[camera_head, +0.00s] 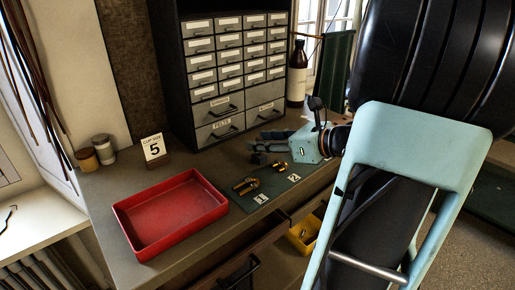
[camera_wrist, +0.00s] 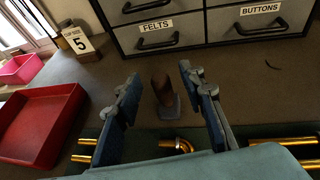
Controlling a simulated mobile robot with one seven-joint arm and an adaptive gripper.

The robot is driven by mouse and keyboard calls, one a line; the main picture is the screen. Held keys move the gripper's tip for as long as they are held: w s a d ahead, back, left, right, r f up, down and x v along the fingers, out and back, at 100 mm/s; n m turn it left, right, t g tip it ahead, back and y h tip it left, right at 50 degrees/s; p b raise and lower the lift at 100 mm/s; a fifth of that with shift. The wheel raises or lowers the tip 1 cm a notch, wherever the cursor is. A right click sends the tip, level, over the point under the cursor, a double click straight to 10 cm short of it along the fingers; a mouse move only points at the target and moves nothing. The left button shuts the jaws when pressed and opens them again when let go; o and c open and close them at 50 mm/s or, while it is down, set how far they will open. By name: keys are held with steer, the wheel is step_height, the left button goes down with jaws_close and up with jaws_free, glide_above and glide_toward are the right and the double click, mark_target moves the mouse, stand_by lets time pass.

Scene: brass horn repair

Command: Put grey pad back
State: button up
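My gripper (camera_head: 268,147) reaches low over the bench in front of the drawer cabinet. In the wrist view its two blue-grey fingers (camera_wrist: 164,103) stand wide apart with nothing gripped. A small upright block (camera_wrist: 165,94), brown on its face and grey along its edge and foot, stands on the bench between and beyond the fingers, apart from both. I cannot tell whether it is the grey pad, and no other grey pad is clear. A green mat (camera_head: 272,203) with brass parts (camera_head: 246,186) and labels 1 and 2 lies in front of the gripper.
A red tray (camera_head: 143,248) sits at the bench's front left, empty in the head view. The cabinet (camera_head: 219,130) has drawers labelled FELTS (camera_wrist: 146,40) and BUTTONS (camera_wrist: 259,20), all shut. A number 5 card (camera_head: 153,148), jars and a brown bottle (camera_head: 297,75) stand around. A yellow bin (camera_head: 304,236) shows below the bench.

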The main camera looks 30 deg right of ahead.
steer(key=shift+w+a+f, duration=0.2)
steer(key=shift+w+f, duration=0.05)
steer(key=shift+w, duration=0.3)
jaws_close()
steer(key=shift+r, duration=0.15)
